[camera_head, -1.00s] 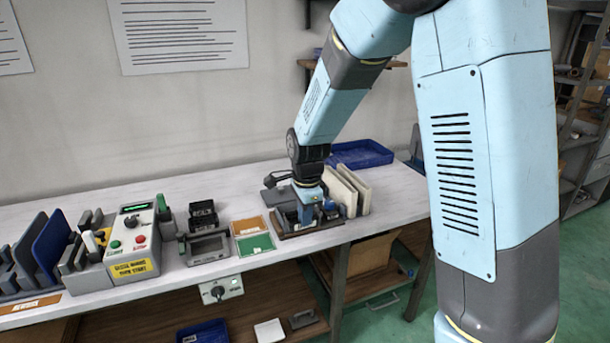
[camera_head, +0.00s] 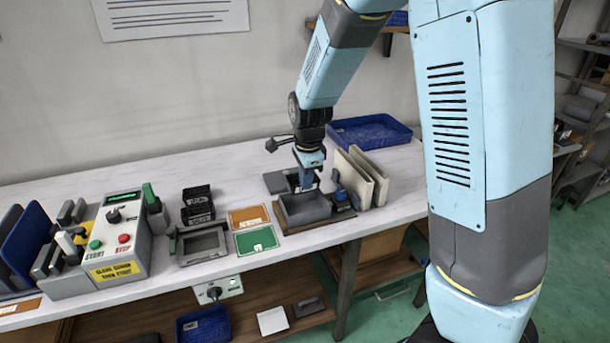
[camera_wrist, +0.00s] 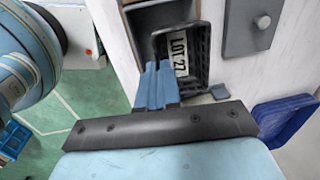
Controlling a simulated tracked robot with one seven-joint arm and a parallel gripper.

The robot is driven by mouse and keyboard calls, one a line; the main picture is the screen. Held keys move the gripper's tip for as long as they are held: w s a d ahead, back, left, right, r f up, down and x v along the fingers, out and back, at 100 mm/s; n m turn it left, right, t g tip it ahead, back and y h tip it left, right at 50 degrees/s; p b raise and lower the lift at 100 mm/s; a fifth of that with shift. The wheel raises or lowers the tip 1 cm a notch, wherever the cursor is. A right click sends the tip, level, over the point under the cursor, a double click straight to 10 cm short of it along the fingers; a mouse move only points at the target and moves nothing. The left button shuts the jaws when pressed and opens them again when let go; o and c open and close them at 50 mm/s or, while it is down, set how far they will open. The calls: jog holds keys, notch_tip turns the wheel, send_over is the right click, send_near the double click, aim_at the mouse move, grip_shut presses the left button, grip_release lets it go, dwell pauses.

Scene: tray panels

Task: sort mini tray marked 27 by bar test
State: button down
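The mini tray marked LOT 27 (camera_wrist: 190,45) is a dark, ribbed tray with a white label. In the head view it is small and mostly hidden by my gripper (camera_head: 309,176). In the wrist view the blue fingertips (camera_wrist: 158,70) are close together at the tray's edge and seem shut on it. The tray hangs tilted just behind and above an open grey box (camera_head: 304,212) on a brown base. The grey box looks empty in the head view. An orange card (camera_head: 249,217) and a green card (camera_head: 256,240) lie to its left.
Cream upright panels (camera_head: 362,180) stand close to the right of the grey box. A blue bin (camera_head: 370,132) is behind. Dark small trays (camera_head: 198,204), a grey frame (camera_head: 202,243) and a START/STOP control box (camera_head: 115,235) stand left.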

jog(key=shift+d+f, duration=0.15)
jog(key=shift+f, duration=3.75)
jog(key=c, duration=1.3)
grip_release()
jog(key=shift+o, duration=0.2)
jog(key=shift+r, duration=0.1)
notch_tip(320, 180, up, 8)
